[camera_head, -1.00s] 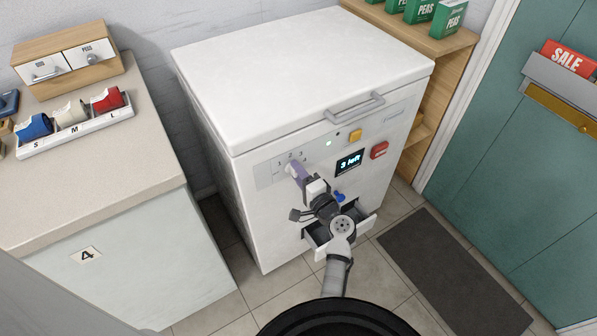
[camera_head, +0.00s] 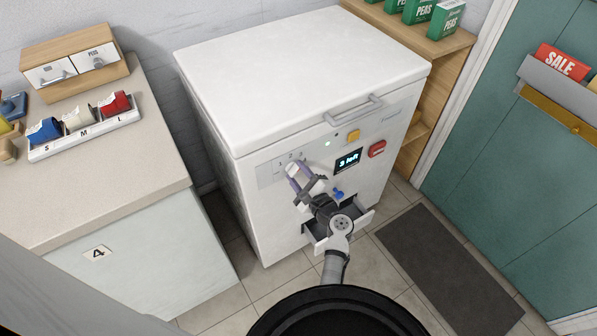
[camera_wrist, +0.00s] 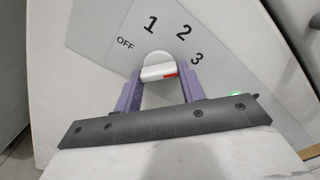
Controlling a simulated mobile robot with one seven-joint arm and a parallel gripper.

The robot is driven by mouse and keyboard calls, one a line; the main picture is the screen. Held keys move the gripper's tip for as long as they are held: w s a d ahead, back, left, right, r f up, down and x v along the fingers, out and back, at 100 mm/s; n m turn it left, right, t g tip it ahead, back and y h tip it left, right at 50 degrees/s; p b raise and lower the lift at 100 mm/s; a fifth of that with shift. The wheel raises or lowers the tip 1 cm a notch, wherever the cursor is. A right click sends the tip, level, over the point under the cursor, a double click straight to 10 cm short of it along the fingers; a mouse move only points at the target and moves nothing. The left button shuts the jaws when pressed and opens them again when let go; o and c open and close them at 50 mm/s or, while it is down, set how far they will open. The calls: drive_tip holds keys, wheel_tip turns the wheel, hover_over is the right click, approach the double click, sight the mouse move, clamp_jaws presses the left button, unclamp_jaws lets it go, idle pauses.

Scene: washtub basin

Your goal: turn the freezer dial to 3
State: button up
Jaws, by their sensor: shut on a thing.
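The freezer dial (camera_wrist: 156,68) is a white round knob with a raised bar and a red mark at the bar's right end. In the wrist view it sits below a printed scale of OFF, 1, 2 and 3 (camera_wrist: 197,58). The red mark lies on the side of the 3; I cannot tell whether it lines up exactly. My gripper (camera_wrist: 160,75) has one purple finger on each side of the dial and is shut on it.
The white chest freezer (camera_head: 300,80) has its lid shut. A display (camera_head: 348,160) reads "3 left", beside a yellow button (camera_head: 353,136) and a red switch (camera_head: 377,149). A small open drawer (camera_head: 358,219) and a blue knob (camera_head: 338,194) are close to my wrist.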

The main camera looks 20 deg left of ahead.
drive_tip(key=shift+m, duration=0.3)
idle(0.4)
drive_tip(key=o, duration=1)
